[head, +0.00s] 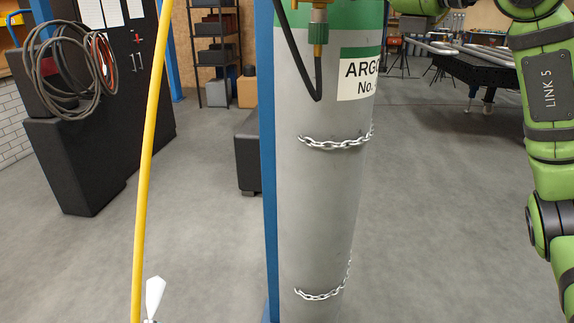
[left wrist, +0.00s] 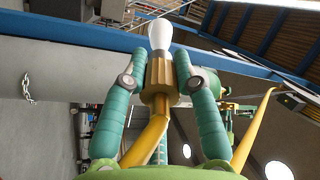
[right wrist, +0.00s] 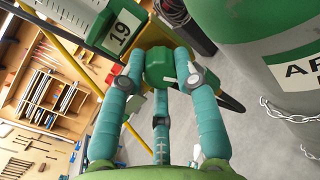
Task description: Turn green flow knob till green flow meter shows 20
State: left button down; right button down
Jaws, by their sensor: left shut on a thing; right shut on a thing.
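In the right wrist view, my right gripper (right wrist: 160,62) is shut on the green flow knob (right wrist: 158,68), a finger on each side. Just above it is the green flow meter (right wrist: 101,22), whose white display (right wrist: 122,32) appears to read 19, tilted in the picture. In the left wrist view, my left gripper (left wrist: 158,62) is shut on a torch (left wrist: 160,76) with a brass-coloured body and a white cone tip. That white tip (head: 154,298) also shows at the bottom of the head view. Neither gripper shows in the head view.
A grey argon cylinder (head: 318,210) with a green top stands in the middle, chained to a blue post (head: 267,150). A black hose hangs from its brass fitting (head: 318,32). A yellow hose (head: 150,130) runs down at the left.

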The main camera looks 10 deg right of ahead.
jog(key=shift+m, duration=0.6)
pick_arm(q)
jog(key=shift+f, duration=0.1)
pick_arm(e)
jog(key=c, duration=0.9)
grip_release()
jog(key=shift+a, duration=0.1)
jog(key=v, duration=1.2)
